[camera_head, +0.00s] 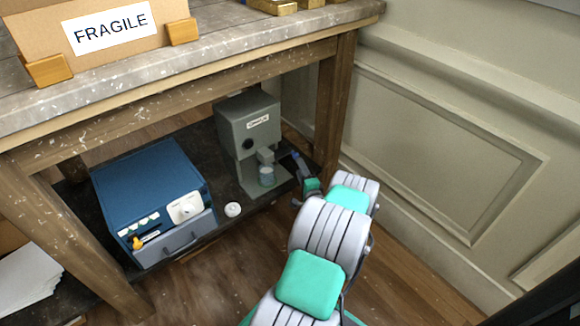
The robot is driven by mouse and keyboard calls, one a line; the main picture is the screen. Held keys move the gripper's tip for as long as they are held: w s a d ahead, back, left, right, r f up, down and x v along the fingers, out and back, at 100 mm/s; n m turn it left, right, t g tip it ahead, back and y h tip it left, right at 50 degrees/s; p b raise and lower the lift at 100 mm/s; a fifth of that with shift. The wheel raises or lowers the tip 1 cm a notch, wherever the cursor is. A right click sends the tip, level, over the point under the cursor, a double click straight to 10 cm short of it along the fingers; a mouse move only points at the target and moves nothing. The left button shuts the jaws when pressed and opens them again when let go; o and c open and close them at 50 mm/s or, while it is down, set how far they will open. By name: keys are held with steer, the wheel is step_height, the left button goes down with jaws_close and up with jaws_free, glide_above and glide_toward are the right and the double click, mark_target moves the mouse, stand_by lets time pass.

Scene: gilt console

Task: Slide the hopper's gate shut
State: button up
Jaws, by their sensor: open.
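A grey-green machine with a small white label, likely the hopper (232,117), stands on the low dark shelf under the table. A round black knob (247,144) is on its front. My gripper (297,179) is open, just right of the cup and spout, near the shelf's right end. It appears empty and apart from the machine; its fingertips are small and partly hidden by my arm.
A blue box-shaped appliance (150,185) with a white dial and grey drawer stands left on the shelf. A small white round item (233,209) lies between the machines. The table's right leg (336,105) and top edge (200,72) bound the space; panelled wall stands right.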

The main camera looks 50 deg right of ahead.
mark_target(296, 156)
steer(key=b+x, duration=0.2)
steer(key=x, duration=0.5)
steer(key=shift+w+d, duration=0.15)
steer(key=shift+d, duration=0.15)
jaws_close()
stand_by(1.0)
